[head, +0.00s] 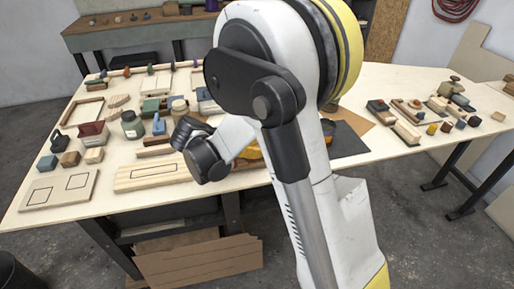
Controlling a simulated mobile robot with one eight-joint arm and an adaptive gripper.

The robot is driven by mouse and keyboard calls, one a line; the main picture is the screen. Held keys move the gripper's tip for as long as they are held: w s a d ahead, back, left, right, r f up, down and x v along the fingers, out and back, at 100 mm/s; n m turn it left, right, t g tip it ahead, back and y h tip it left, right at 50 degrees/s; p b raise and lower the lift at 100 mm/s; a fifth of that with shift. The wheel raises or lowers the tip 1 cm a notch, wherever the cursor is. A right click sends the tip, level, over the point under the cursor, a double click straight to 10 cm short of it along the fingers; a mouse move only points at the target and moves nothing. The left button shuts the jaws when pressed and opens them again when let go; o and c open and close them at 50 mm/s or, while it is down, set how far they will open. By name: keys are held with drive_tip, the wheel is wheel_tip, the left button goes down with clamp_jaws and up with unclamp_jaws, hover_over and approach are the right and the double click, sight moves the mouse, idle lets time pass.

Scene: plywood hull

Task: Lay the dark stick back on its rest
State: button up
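My arm crosses the middle of the head view and bends down over the worktable (110,205). Its dark end part (205,158) is above the table's front middle, close to a pale wooden board (150,176) with a dark rectangle outlined on it. No gripper fingers can be made out, so I cannot see whether anything is held. I cannot pick out the dark stick or its rest for sure. A brown bar (154,152) lies just behind the pale board. My arm hides part of the table behind it.
Jars, blocks and trays crowd the table's left half. A board with two outlined squares (60,190) lies at the front left. More small items, including a wooden tray (407,132), stand on the right. Bare tabletop shows at the front left edge. Cardboard (200,262) leans below.

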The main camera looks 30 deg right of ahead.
drive_tip(key=shift+w+a+f, duration=0.1)
drive_tip(key=shift+f, duration=0.05)
drive_tip(key=shift+r+p, duration=0.3)
drive_tip(key=shift+p, duration=0.05)
drive_tip(key=p+v, duration=0.2)
drive_tip(key=v, duration=0.4)
drive_tip(key=p+v, duration=0.2)
drive_tip(key=v, duration=0.4)
drive_tip(key=shift+w+d+r+p, duration=0.1)
drive_tip(key=shift+d+r+p, duration=0.15)
drive_tip(key=shift+p, duration=0.15)
drive_tip(key=shift+r, duration=0.2)
drive_tip(key=s+a+r+n+t+y, duration=0.2)
drive_tip(key=s+n+y, duration=0.3)
drive_tip(key=s+n, duration=0.3)
drive_tip(key=s+a+r+n+t+y, duration=0.1)
drive_tip(key=s+r+n+t+y, duration=0.3)
drive_tip(key=s+n, duration=0.4)
drive_tip(key=shift+s+a+n+y, duration=0.2)
drive_tip(key=shift+a+n+y, duration=0.2)
drive_tip(key=shift+y, duration=0.4)
